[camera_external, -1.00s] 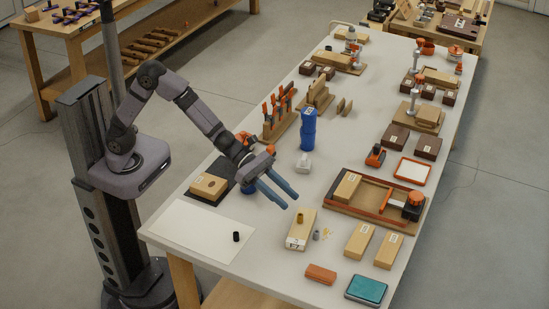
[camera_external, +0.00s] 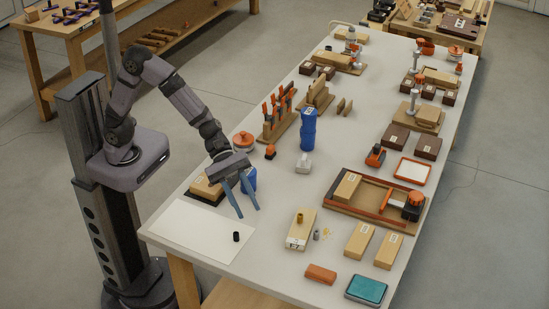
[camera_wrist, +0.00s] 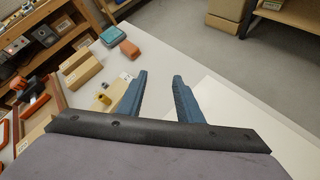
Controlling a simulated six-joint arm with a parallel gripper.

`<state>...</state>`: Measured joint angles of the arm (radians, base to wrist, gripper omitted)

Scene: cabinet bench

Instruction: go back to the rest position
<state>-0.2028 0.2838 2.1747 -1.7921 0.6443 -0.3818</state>
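My gripper (camera_external: 249,210) has two blue fingers set apart with nothing between them. In the external view it hangs over the near left part of the bench, above the edge of the white sheet (camera_external: 195,228). My arm bends up and over from its column at the left. The wrist view shows the open fingers (camera_wrist: 158,84) pointing toward the bench's near end. How high the fingertips are above the bench is hard to tell.
A blue cup (camera_external: 249,179) and a wood block on a dark pad (camera_external: 207,190) stand close by the gripper. A small black cylinder (camera_external: 236,237) is on the sheet. A labelled block with a yellow piece (camera_external: 301,229) lies to the right. A tall blue bottle (camera_external: 308,128) stands farther back.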

